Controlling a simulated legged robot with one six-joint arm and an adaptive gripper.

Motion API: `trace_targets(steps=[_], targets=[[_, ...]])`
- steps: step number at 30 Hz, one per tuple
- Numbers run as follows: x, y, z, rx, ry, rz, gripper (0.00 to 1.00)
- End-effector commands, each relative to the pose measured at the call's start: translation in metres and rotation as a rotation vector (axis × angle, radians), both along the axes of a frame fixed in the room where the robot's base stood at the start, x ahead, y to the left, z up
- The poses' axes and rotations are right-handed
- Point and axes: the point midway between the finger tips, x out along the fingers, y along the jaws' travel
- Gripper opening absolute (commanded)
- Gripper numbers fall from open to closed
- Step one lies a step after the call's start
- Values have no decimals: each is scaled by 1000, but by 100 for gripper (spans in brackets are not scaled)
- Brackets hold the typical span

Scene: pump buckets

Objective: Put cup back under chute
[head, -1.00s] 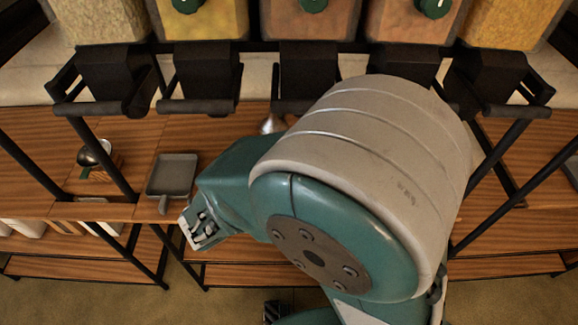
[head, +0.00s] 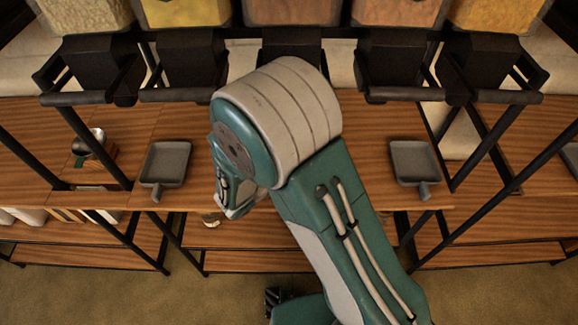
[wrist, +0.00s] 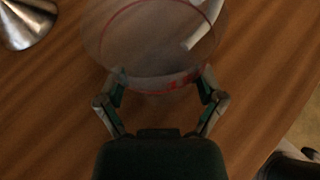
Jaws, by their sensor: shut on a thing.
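A clear cup with a red rim line (wrist: 150,45) is between the fingers of my gripper (wrist: 163,86) in the wrist view. The fingers are shut on its near side, and wooden board shows through it. In the head view my gripper (head: 232,203) is near the table's front edge, mostly hidden by my arm, and I cannot make out the cup there. Black chutes (head: 188,62) hang in a row under the food bins at the back. The middle chute (head: 291,46) is partly behind my arm.
Grey trays stand at the table front, one left (head: 166,163) and one right (head: 413,162). A metal cone (wrist: 27,22) lies near the cup. A metal bowl-like thing (head: 90,138) stands far left. Black frame bars slant at both sides.

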Motion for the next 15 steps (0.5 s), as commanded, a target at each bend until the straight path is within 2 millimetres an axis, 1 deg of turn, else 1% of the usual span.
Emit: trace_targets(steps=[6,7,15], targets=[[0,4,-3,-5,0,1,30],[0,4,-3,-4,1,2,100],[0,2,-2,-2,1,1,100]])
